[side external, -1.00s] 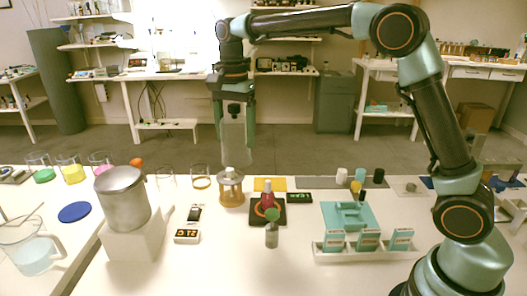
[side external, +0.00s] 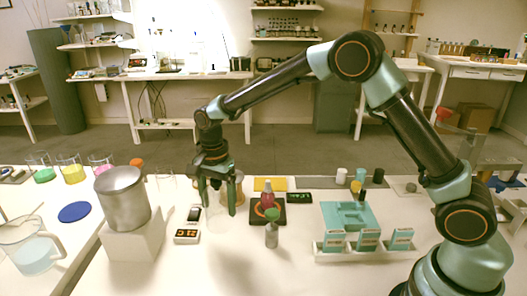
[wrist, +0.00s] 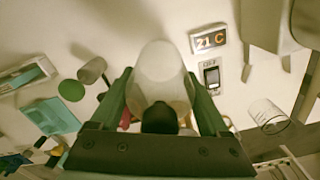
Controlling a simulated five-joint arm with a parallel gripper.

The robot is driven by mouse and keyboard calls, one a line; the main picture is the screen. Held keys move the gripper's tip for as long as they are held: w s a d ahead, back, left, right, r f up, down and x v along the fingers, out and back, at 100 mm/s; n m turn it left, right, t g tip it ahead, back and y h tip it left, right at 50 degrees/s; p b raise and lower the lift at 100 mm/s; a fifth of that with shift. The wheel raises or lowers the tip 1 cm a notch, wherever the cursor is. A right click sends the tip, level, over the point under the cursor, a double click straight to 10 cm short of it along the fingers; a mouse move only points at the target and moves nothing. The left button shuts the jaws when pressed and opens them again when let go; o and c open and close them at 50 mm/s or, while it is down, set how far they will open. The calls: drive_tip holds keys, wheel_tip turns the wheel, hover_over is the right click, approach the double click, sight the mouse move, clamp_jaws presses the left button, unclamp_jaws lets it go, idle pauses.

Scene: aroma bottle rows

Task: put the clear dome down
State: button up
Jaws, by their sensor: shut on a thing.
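My gripper (side external: 217,208) is low over the front of the white table, fingers pointing down. It is shut on the clear dome (side external: 217,220), a pale see-through shape that hangs upright between the fingers. In the wrist view the dome (wrist: 160,65) sits between the two fingers, its rounded far end over the white table. Its lower edge is at or close to the tabletop; I cannot tell if it touches. An amber jar (side external: 239,186) stands just behind my gripper and is partly hidden by it.
A green-topped vial (side external: 271,235) and a red bottle on a black pad (side external: 267,197) stand to the right. A steel pot (side external: 122,198) on a white block is further left.

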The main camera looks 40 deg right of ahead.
sight(216, 181)
drive_tip(key=shift+f, duration=2.55)
drive_tip(key=o, duration=1.4)
drive_tip(key=shift+f, duration=0.1)
wheel_tip(216, 181, up, 11)
drive_tip(key=shift+r, duration=0.1)
drive_tip(key=shift+d+r, duration=0.1)
drive_tip(key=shift+r, duration=0.55)
drive_tip(key=s+d+r+n+t, duration=0.3)
drive_tip(key=s+d+r+n, duration=0.35)
drive_tip(key=s+r, duration=0.2)
drive_tip(key=shift+s+d+f+n+t, duration=0.1)
drive_tip(key=shift+s+d+n+t, duration=0.35)
drive_tip(key=shift+s+d+n, duration=1)
drive_tip(key=shift+s+d+n+t, duration=0.4)
drive_tip(key=shift+s+n, duration=0.5)
drive_tip(key=shift+s, duration=1.2)
drive_tip(key=shift+s+d+f+n+t, duration=0.1)
drive_tip(key=shift+s+d+n+t, duration=0.35)
drive_tip(key=shift+s+d+n, duration=1)
